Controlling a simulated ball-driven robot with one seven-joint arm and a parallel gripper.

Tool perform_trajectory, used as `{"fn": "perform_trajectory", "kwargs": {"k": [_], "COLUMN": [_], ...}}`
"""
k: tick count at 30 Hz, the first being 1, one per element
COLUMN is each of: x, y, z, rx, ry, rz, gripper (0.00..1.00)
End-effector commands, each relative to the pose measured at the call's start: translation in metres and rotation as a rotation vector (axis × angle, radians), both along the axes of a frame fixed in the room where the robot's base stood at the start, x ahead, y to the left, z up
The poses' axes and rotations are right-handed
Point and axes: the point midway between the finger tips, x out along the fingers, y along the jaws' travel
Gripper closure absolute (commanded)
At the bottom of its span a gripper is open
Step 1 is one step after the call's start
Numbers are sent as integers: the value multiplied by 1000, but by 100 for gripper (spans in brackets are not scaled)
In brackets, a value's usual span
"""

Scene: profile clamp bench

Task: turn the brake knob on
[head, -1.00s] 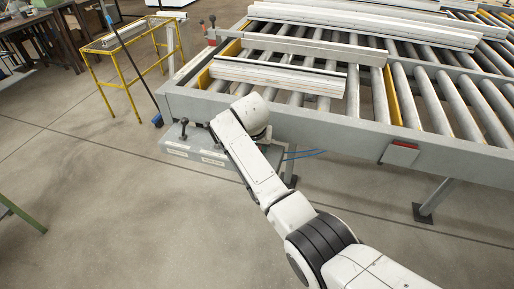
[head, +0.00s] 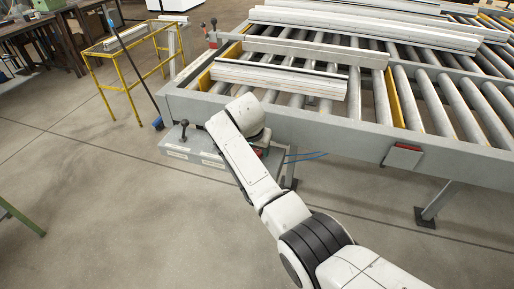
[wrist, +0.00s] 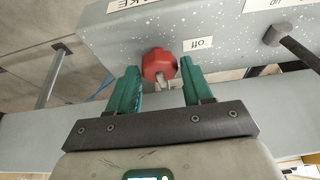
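The red brake knob (wrist: 160,65) sits on the grey speckled panel (wrist: 215,25) in the wrist view. A white label reading "off" (wrist: 198,43) is upside down to the right of the knob. My gripper (wrist: 160,70) has two green fingers, set apart, with their tips at the left and right sides of the knob. Whether the tips touch it is not clear. In the head view my arm's end covers the knob and part of the control box (head: 180,152).
A dark lever (wrist: 298,46) stands on the panel to the right. The roller conveyor (head: 330,125) with pale profiles (head: 280,77) lies behind the control box. A yellow frame (head: 125,85) and a broom (head: 135,75) stand at the left. The floor in front is clear.

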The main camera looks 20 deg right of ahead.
Motion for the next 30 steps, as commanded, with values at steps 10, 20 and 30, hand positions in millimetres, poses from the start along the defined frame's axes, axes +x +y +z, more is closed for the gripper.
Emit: {"fn": "perform_trajectory", "kwargs": {"k": [10,20,30], "x": [0,-8,-27], "y": [0,7,21], "z": [1,26,83], "rx": [-1,0,-1], "ry": [-1,-4,-2], "rz": [1,2,1], "gripper": [34,34,34]}}
